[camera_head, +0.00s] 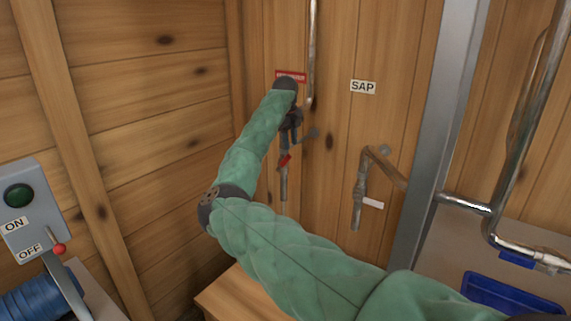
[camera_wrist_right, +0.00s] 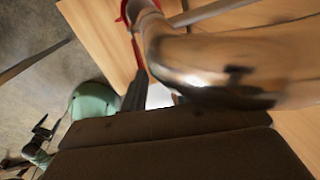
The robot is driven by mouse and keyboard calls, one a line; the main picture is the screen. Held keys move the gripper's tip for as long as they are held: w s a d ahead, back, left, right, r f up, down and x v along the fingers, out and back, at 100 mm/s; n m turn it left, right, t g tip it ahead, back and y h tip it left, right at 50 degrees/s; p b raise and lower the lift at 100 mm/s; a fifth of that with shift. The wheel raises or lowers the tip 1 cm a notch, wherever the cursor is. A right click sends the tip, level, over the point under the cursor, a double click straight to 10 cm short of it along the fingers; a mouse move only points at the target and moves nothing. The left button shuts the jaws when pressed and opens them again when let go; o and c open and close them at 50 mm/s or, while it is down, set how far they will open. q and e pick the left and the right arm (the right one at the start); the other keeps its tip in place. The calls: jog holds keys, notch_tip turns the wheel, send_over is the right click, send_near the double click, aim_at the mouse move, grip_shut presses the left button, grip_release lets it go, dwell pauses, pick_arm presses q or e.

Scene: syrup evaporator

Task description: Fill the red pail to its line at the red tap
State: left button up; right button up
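The red tap (camera_head: 284,178) hangs on the back wooden wall as a downward pipe with a red handle, under a small red label (camera_head: 290,76). My right arm reaches up to it, and my right gripper (camera_head: 295,130) is at the pipe just above the red handle. In the right wrist view a shiny metal pipe (camera_wrist_right: 215,70) fills the upper right, very close to a dark finger (camera_wrist_right: 135,92); the other finger is hidden. A red part (camera_wrist_right: 126,12) shows at the top there, blurred. No red pail can be made out. A small dark shape at lower left may be my left gripper (camera_wrist_right: 42,132).
A second tap (camera_head: 360,190) with a white handle hangs right of it, under the SAP label (camera_head: 363,87). A grey post (camera_head: 436,135) and a bent metal pipe (camera_head: 508,170) stand on the right. An ON/OFF switch box (camera_head: 32,210) is at left. A wooden surface (camera_head: 235,296) lies below.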

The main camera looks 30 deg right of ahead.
aim_at(286, 161)
jog(key=shift+s+a+n+y, duration=0.2)
jog(key=shift+a+n+y, duration=0.3)
jog(key=shift+a, duration=0.55)
jog(key=shift+a+f, duration=0.15)
notch_tip(286, 161, down, 6)
jog(key=shift+f+p, duration=0.15)
jog(key=shift+p, duration=0.5)
pick_arm(q)
jog(key=shift+y, duration=0.3)
jog(key=shift+s+a+r, duration=0.25)
jog(key=shift+a+r, duration=0.25)
jog(key=shift+r, duration=0.35)
jog(key=shift+s+a+r, duration=0.25)
jog(key=shift+a+r, duration=0.25)
jog(key=shift+r, duration=0.35)
pick_arm(e)
jog(key=shift+f, duration=0.65)
grip_shut()
